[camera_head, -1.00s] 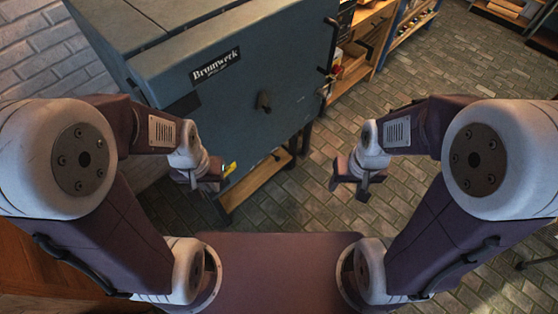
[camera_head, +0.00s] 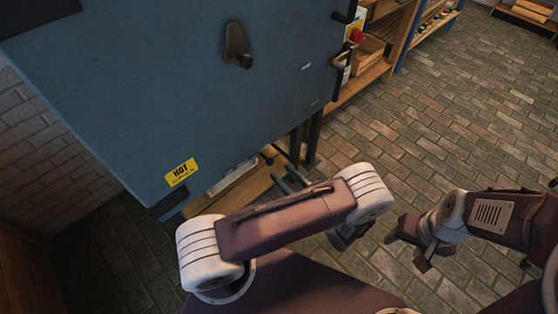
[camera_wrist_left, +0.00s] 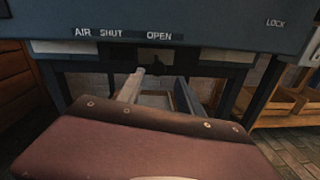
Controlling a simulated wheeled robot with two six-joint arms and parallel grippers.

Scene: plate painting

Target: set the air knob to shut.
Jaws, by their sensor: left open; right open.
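The kiln (camera_head: 150,90) is a blue-grey box at the upper left in the head view. In the left wrist view its lower edge carries a label strip (camera_wrist_left: 125,34) reading AIR, SHUT and OPEN. A dark shape (camera_wrist_left: 157,60) sits just below the strip, perhaps the air knob; its setting cannot be made out. My left gripper (camera_head: 291,178) is open and empty, its fingers pointing towards the kiln's underside. In the left wrist view its fingers (camera_wrist_left: 160,92) lie below the strip. My right gripper (camera_head: 406,250) is open and empty over the floor, away from the kiln.
A dark door knob (camera_head: 238,48) and a yellow HOT label (camera_head: 181,172) are on the kiln front. The kiln's stand has dark legs (camera_head: 313,137) and a wooden lower shelf (camera_head: 240,187). Wooden shelving (camera_head: 372,62) stands behind on the right. The brick floor at right is free.

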